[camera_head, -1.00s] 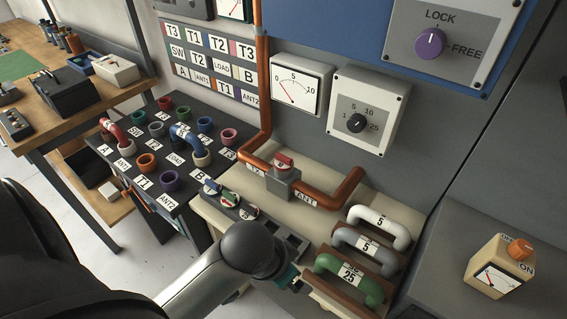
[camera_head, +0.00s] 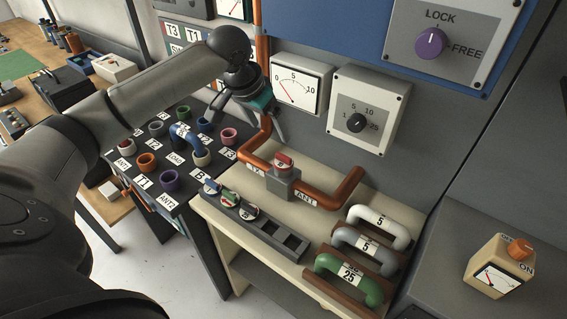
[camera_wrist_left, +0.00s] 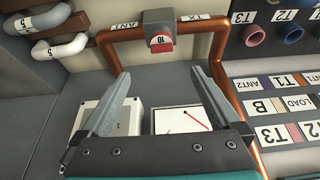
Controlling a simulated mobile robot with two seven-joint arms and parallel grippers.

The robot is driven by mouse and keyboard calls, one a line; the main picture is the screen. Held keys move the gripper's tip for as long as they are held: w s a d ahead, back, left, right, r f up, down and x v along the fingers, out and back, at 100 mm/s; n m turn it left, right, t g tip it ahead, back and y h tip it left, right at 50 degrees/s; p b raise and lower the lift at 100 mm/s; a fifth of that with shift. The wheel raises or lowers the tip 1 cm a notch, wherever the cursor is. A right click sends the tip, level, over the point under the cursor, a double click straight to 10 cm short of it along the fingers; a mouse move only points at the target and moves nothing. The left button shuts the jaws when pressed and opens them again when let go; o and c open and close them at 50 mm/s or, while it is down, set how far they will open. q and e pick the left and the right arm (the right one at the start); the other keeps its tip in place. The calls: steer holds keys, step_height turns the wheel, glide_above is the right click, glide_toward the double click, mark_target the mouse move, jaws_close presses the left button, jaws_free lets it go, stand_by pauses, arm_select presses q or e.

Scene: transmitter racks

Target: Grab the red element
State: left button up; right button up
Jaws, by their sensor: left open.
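The red element (camera_head: 284,162) is a small red piece seated on top of a grey block on the copper pipe, between the TX and ANT labels. In the left wrist view the red element (camera_wrist_left: 161,40), marked 10, shows near the top centre, beyond the fingertips. My left gripper (camera_head: 246,122) is open and empty, up and to the left of the element in the head view, in front of the panel. In the left wrist view its two fingers (camera_wrist_left: 160,72) are spread wide, with the dial meter and knob box behind them. My right gripper is not in view.
The copper pipe (camera_head: 323,200) runs close around the element. A rack (camera_head: 268,236) with several coloured elements stands in front of it. White, grey and green handles (camera_head: 345,268) stand to the right. The meter (camera_head: 296,84) and knob box (camera_head: 366,112) are on the panel.

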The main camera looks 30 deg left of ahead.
mark_target(283, 156)
arm_select(q)
steer(key=x, duration=0.5)
steer(key=b+x, duration=0.1)
steer(key=x, duration=0.8)
steer(key=shift+w+a+f+b, duration=0.2)
steer(key=shift+w+f+b, duration=0.05)
steer(key=shift+w+b, duration=0.15)
steer(key=shift+c, duration=0.4)
steer(key=c, duration=1.4)
